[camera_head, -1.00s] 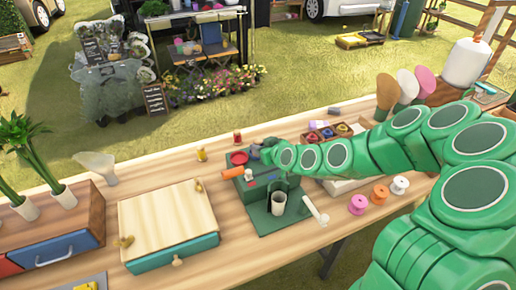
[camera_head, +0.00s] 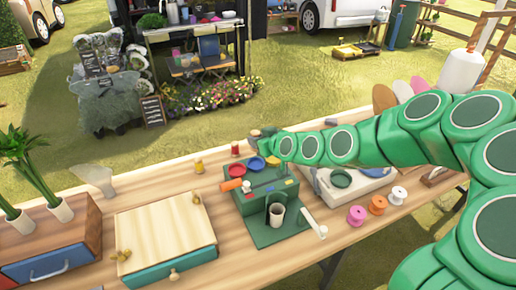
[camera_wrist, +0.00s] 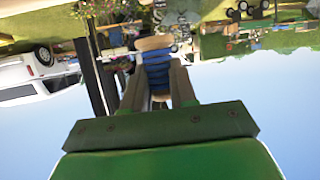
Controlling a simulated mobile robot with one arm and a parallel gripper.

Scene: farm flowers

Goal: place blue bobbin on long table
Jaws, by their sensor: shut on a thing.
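The blue bobbin (camera_wrist: 157,72), with blue windings and a pale wooden end, sits between the two fingers of my gripper (camera_wrist: 157,88) in the wrist view. My gripper is shut on it. In the head view my gripper (camera_head: 262,138) is near the far edge of the long table (camera_head: 150,262), behind the green machine; the bobbin cannot be made out there. Its height above the table is hard to tell. The wrist view is tilted, with sky and the yard upside down.
The green machine (camera_head: 262,208) carries red, blue and yellow discs. Red (camera_head: 235,148) and yellow (camera_head: 199,167) spools stand along the far edge. Pink (camera_head: 357,215), orange (camera_head: 377,205) and white (camera_head: 398,195) bobbins stand at right. A wooden box (camera_head: 165,232) is at left.

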